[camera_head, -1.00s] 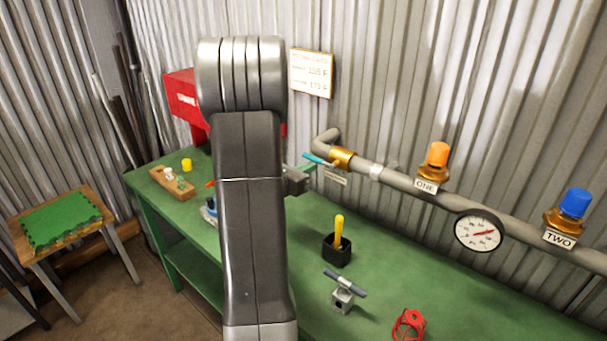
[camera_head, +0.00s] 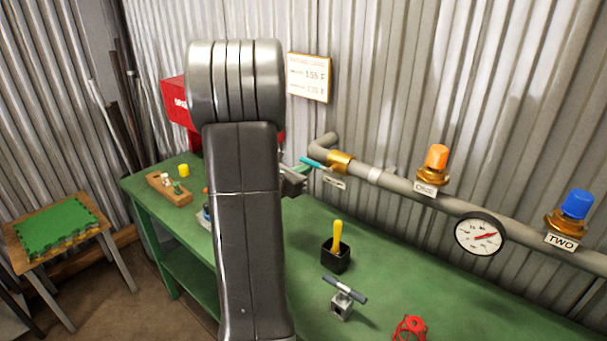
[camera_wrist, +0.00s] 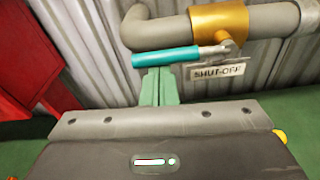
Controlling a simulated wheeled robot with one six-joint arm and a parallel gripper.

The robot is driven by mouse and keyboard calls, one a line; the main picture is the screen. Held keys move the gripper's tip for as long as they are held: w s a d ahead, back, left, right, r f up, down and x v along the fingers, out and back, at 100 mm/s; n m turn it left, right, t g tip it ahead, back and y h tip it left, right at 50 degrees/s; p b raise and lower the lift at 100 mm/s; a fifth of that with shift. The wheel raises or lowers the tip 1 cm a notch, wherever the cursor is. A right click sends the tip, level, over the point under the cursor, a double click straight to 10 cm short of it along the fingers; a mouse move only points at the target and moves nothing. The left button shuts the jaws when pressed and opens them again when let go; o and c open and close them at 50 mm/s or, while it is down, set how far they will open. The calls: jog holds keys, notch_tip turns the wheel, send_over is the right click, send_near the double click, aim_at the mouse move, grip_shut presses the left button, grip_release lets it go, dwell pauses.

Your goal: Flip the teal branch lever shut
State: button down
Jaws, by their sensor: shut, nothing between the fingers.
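The teal lever (camera_head: 312,163) sticks out to the left from a brass valve (camera_head: 341,161) on the grey wall pipe. In the wrist view the teal handle (camera_wrist: 165,57) lies nearly level, roughly along the pipe, joined by a metal arm to the brass body (camera_wrist: 217,22). A "SHUT-OFF" tag (camera_wrist: 219,72) hangs below it. My gripper (camera_head: 305,169) is shut and empty, close to the lever. In the wrist view its green fingertips (camera_wrist: 159,72) are together just below the handle's middle; I cannot tell whether they touch it. My arm hides part of the bench.
Along the pipe are an orange-capped valve (camera_head: 433,168), a gauge (camera_head: 479,234) and a blue-capped valve (camera_head: 570,211). A black holder with a yellow handle (camera_head: 336,255), a small T-handled block (camera_head: 343,295) and a red part (camera_head: 411,329) stand on the green bench (camera_head: 440,285). A red box (camera_head: 178,103) is left.

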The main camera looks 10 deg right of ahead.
jog(key=shift+r+m+b, duration=0.15)
jog(key=shift+m+b, duration=0.15)
jog(key=shift+b, duration=0.35)
jog(key=r+m+b, duration=0.1)
jog(key=m+b, duration=0.1)
jog(key=b, duration=0.5)
jog(key=shift+r+m, duration=0.2)
jog(key=shift+m, duration=0.2)
jog(key=s+d+r+m+t+b, duration=0.2)
jog(key=r+m+b, duration=0.4)
jog(key=b, duration=1.8)
jog(key=s+d+m, duration=0.1)
jog(key=s+m, duration=0.1)
jog(key=m, duration=0.4)
jog(key=shift+s+d+r+m+t, duration=0.15)
jog(key=shift+r+m+t, duration=0.15)
jog(key=shift+r+m, duration=0.1)
